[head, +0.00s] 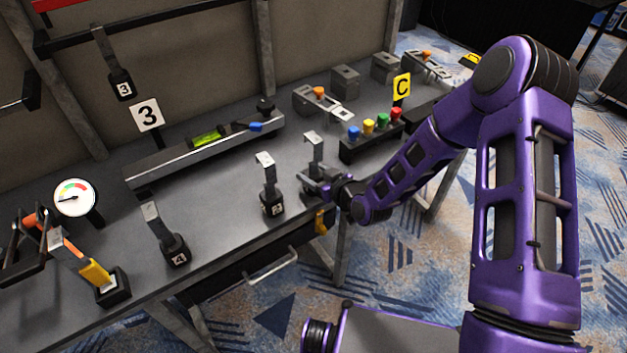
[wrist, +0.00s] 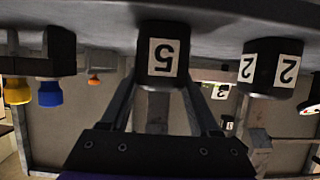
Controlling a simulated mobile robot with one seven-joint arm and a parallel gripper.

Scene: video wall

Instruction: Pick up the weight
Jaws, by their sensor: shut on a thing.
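The weight marked 5 (wrist: 148,62) is a dark block with a white label. It shows upside down in the wrist view, between the fingers of my gripper (wrist: 160,92). In the head view its pale hooked plate (head: 314,146) stands upright above my gripper (head: 318,180), which hides most of the dark base. My gripper is shut on this weight. The weight is at the bench top; I cannot tell whether it touches it. A weight marked 2 (head: 271,190) stands close by on the left, and also shows in the wrist view (wrist: 272,66).
A weight marked 4 (head: 172,244) stands further left on the bench (head: 215,205), and one marked 3 (head: 121,84) hangs at the back. A button box (head: 365,147) is just right of my gripper. A long rail (head: 180,167) lies behind. A dial (head: 75,197) stands left.

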